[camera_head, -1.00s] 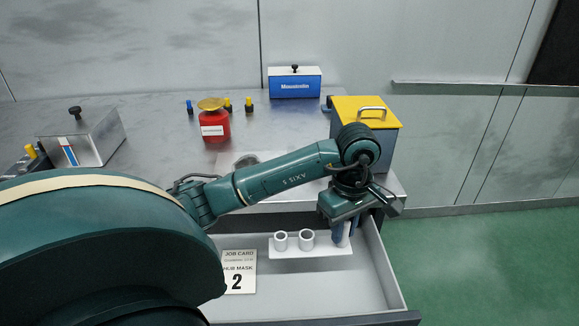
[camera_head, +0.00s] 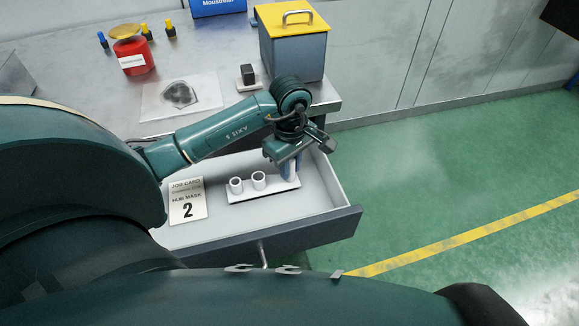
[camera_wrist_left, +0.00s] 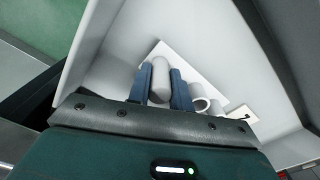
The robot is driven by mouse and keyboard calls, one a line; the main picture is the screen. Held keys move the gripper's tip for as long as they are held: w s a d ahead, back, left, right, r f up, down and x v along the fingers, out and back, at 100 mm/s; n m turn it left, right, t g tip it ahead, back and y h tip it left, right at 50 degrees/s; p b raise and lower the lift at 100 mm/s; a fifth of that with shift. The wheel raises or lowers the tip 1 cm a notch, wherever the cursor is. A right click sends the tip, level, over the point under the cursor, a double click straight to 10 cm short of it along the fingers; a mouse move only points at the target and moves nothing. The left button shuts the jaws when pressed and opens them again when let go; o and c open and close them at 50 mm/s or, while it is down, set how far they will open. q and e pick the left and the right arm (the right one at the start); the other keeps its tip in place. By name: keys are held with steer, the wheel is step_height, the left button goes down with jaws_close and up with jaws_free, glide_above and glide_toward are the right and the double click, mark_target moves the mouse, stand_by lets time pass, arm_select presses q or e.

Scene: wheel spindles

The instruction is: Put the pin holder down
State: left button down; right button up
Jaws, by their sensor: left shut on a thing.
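The pin holder (camera_head: 245,197) is a white plate with upright white tubes on it. It is inside the open grey drawer (camera_head: 320,212), right of the job card. My left gripper (camera_head: 291,168) points down at the plate's right end and is shut on a white post of the holder. In the left wrist view, the blue fingers (camera_wrist_left: 160,84) sit on both sides of that post, with the white plate (camera_wrist_left: 205,80) under them. The plate lies at or close to the drawer floor; I cannot tell whether it touches. My right gripper is not in view.
The job card (camera_head: 187,203) marked 2 lies in the drawer. Green floor is open at right.

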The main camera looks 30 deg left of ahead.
arm_select(q)
steer(key=shift+f, duration=0.6)
steer(key=shift+f, duration=0.2)
steer(key=c, duration=1.3)
jaws_free()
steer(key=shift+o, duration=0.2)
step_height(320, 180, up, 12)
steer(key=shift+r, duration=0.2)
